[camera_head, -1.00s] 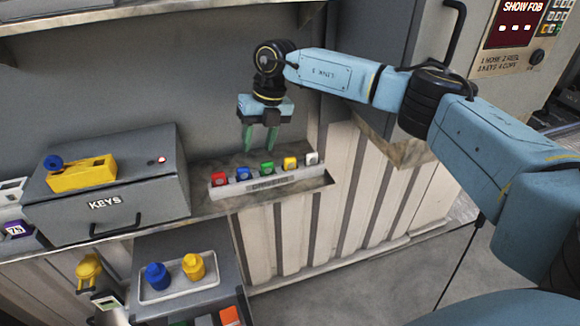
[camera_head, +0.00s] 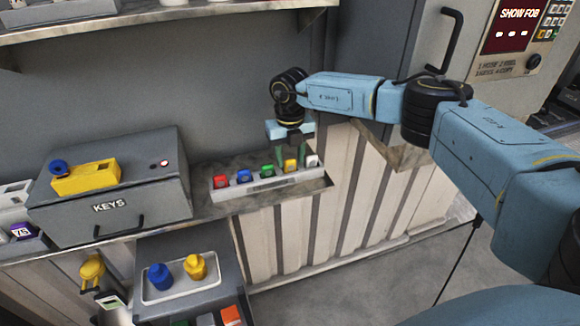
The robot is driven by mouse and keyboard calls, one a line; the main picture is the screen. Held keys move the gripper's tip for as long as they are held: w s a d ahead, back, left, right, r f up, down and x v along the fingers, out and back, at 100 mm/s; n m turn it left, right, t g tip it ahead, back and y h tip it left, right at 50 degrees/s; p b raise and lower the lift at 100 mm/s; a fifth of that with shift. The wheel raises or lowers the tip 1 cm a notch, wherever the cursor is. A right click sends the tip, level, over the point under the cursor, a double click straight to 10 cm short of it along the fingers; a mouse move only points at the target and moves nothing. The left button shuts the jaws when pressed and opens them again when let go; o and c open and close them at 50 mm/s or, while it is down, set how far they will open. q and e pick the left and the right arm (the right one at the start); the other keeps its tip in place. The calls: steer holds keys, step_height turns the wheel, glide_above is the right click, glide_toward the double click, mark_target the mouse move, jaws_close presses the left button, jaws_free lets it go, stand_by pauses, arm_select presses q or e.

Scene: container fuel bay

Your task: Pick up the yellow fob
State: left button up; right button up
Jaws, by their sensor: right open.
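The yellow fob (camera_head: 291,166) sits in a grey rack (camera_head: 245,189) on the shelf, between the green fob (camera_head: 267,171) and the white fob (camera_head: 312,161). My right gripper (camera_head: 294,158) points down at the yellow fob, with its green fingers open, one on each side of it in this view. Whether the fingers touch the fob I cannot tell. My left gripper is not in view.
A red fob (camera_head: 221,182) and a blue fob (camera_head: 244,176) stand in the same rack. A grey KEYS box (camera_head: 150,200) with a yellow device (camera_head: 86,178) on top is to the left. Below is a tray (camera_head: 180,291) with blue and yellow containers.

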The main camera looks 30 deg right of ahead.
steer(key=shift+f, duration=0.95)
steer(key=shift+c, duration=0.3)
